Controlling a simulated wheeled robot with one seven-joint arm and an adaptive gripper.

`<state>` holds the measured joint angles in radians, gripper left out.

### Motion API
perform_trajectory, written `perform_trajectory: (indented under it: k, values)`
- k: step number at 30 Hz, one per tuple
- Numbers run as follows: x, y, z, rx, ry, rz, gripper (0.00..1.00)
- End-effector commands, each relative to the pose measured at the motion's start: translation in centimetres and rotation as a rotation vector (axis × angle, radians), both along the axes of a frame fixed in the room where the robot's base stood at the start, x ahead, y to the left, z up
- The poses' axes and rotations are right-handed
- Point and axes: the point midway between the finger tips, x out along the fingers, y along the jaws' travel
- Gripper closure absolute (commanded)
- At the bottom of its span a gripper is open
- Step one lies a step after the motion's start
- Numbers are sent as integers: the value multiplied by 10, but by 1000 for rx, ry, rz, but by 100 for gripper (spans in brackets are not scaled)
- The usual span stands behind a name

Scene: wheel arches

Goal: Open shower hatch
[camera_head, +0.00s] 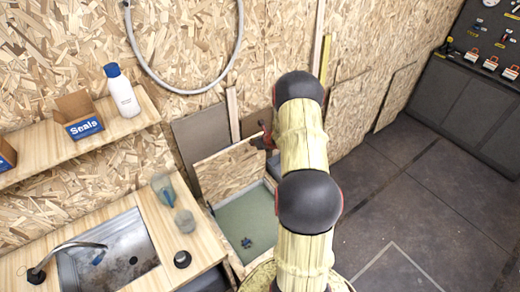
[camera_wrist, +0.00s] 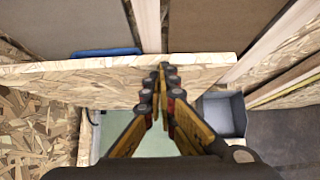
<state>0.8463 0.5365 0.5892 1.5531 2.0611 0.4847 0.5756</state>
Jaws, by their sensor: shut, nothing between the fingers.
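The shower hatch looks like an OSB panel (camera_head: 228,168) standing raised at the back of a floor compartment. Its pale upper edge (camera_wrist: 100,69) runs across the wrist view, with the OSB face below it. The shower compartment's green floor (camera_head: 250,215) is exposed in the head view, and part of it (camera_wrist: 112,130) shows in the wrist view. My gripper (camera_wrist: 167,68) is shut and empty, its fingertips together at the panel's upper edge. I cannot tell whether they touch it. In the head view the gripper (camera_head: 264,139) is partly hidden by my arm.
A counter with a metal sink (camera_head: 122,255) and a cup (camera_head: 185,221) stands left of the compartment. A shelf (camera_head: 100,138) holds a white bottle (camera_head: 122,92). A grey bin (camera_wrist: 226,112) is right of my gripper. Dark floor (camera_head: 430,210) is clear at right.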

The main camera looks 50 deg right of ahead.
Motion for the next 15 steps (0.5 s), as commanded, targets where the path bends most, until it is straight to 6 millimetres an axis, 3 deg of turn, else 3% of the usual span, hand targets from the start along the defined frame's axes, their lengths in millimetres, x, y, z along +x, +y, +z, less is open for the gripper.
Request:
perform_trajectory:
  k: [6,15]
  values:
    - [35,-7,2,4,8,2,100]
    - [55,-13,3,3,6,1,100]
